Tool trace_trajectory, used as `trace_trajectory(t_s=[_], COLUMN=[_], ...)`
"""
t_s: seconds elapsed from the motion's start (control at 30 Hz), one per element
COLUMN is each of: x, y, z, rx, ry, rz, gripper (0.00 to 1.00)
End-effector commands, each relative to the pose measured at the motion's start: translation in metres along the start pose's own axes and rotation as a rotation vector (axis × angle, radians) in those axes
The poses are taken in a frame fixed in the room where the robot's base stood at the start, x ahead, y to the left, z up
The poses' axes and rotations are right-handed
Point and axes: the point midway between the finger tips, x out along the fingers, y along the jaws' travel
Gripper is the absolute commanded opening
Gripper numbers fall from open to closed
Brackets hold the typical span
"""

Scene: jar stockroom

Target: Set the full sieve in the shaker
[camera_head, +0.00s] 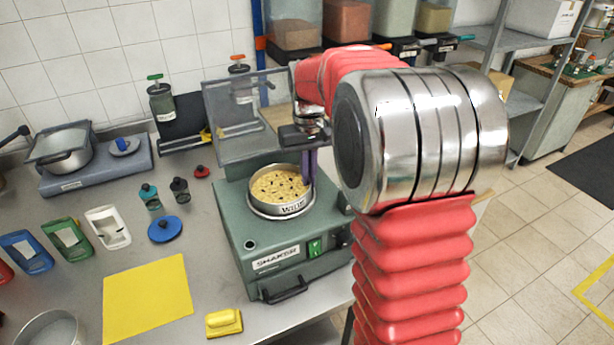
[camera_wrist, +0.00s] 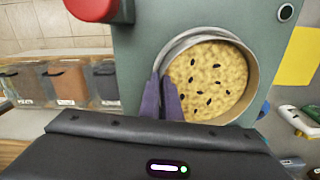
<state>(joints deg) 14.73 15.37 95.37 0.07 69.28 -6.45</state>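The full sieve (camera_head: 292,209) is a round metal pan of pale yellow grains with dark specks. It sits level at the round seat (camera_head: 254,211) on top of the green shaker (camera_head: 232,240); whether it is fully down cannot be told. The shaker's grey see-through lid (camera_head: 238,120) stands open behind it. My gripper (camera_head: 308,180) is at the sieve's right rim, pointing down. In the wrist view, the purple fingers (camera_wrist: 162,100) are close together with the sieve wall (camera_wrist: 254,72) between them. The sieve (camera_wrist: 212,80) fills the middle of that view.
A yellow sheet (camera_head: 147,300) and a yellow block (camera_head: 224,322) lie left of the shaker. A pot (camera_head: 62,152) stands on a grey base. Jars (camera_head: 160,100) stand behind.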

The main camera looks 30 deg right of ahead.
Motion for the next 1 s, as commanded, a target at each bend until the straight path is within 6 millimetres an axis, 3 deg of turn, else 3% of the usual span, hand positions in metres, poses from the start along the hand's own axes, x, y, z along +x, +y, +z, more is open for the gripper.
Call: trace_trajectory(t_s=[0.4, 1.0], x=[-0.002, -0.035], y=[0.0, 0.0], z=[0.0, -0.001], rx=[0.0, 0.0], ry=[0.0, 0.001], rz=[0.001, 0.001], gripper=[0.1, 0.1])
